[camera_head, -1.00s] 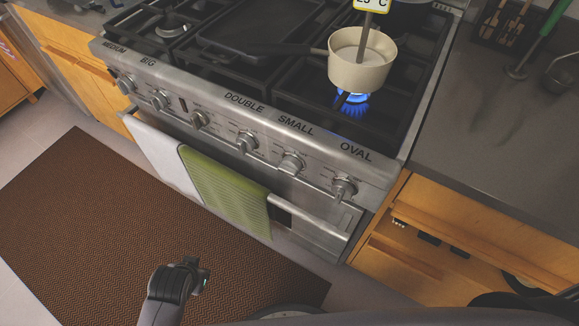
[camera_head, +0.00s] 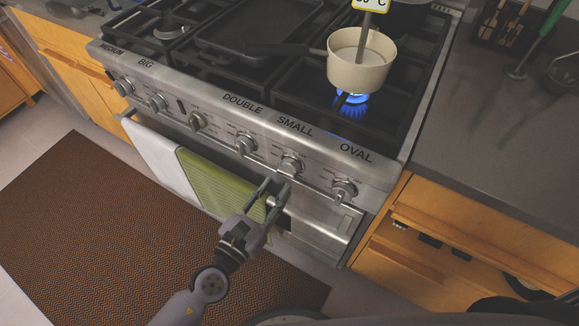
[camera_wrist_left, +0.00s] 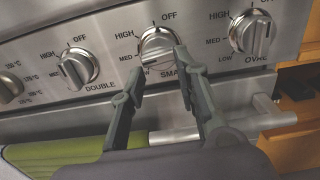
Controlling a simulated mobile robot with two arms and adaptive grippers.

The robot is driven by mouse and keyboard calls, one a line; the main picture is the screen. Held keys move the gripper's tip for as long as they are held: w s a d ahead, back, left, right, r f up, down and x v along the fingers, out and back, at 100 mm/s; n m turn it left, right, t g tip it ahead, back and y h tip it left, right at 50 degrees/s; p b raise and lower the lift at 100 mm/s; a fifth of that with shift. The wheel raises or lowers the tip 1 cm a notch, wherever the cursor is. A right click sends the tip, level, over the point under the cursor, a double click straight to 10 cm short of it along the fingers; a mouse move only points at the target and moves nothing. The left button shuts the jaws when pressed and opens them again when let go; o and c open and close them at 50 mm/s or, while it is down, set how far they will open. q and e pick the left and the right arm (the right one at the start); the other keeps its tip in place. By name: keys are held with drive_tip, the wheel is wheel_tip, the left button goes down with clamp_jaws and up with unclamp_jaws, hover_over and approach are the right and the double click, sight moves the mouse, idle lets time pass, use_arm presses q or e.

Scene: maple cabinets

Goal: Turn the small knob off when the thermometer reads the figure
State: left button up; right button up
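The small knob (camera_head: 291,165) is on the stove's front panel below the word SMALL. It also shows in the left wrist view (camera_wrist_left: 157,45), partly covered by a finger; its exact setting is hard to read. My left gripper (camera_head: 275,188) is open and empty, just below and in front of this knob. In the wrist view its fingertips (camera_wrist_left: 159,64) straddle the knob's lower part; contact cannot be told. The thermometer (camera_head: 371,5) stands in a cream pot (camera_head: 361,72); its display is cut off by the top edge, showing °C and a partly visible figure. My right gripper is out of view.
A blue flame (camera_head: 352,103) burns under the pot. The double knob (camera_head: 246,145) and oval knob (camera_head: 344,190) flank the small knob. A green towel (camera_head: 215,183) hangs on the oven handle close to my left gripper. Grey counter (camera_head: 480,150) lies to the right.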

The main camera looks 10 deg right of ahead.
sight(285, 174)
use_arm(q)
drive_tip(key=n+b, duration=0.1)
drive_tip(key=n, duration=0.8)
drive_tip(key=shift+n, duration=0.3)
drive_tip(key=n, duration=0.4)
drive_tip(key=shift+n, duration=0.3)
drive_tip(key=n, duration=0.4)
drive_tip(key=shift+r+n, duration=0.1)
drive_tip(key=shift+n, duration=0.2)
drive_tip(key=p+x, duration=0.1)
drive_tip(key=x, duration=0.3)
drive_tip(key=shift+w, duration=0.25)
drive_tip(key=shift+d+r+p, duration=0.1)
drive_tip(key=shift+r+p, duration=0.05)
drive_tip(key=shift+p, duration=0.15)
drive_tip(key=shift+w+r, duration=0.2)
drive_tip(key=shift+w+d+f, duration=0.1)
drive_tip(key=shift+w+d, duration=0.2)
drive_tip(key=shift+d, duration=0.05)
drive_tip(key=o, duration=0.5)
drive_tip(key=shift+d, duration=0.1)
drive_tip(key=shift+w+d+f, duration=0.1)
drive_tip(key=shift+w+f, duration=0.05)
drive_tip(key=shift+f, duration=0.1)
drive_tip(key=c, duration=0.4)
drive_tip(key=shift+r, duration=0.1)
drive_tip(key=c, duration=0.4)
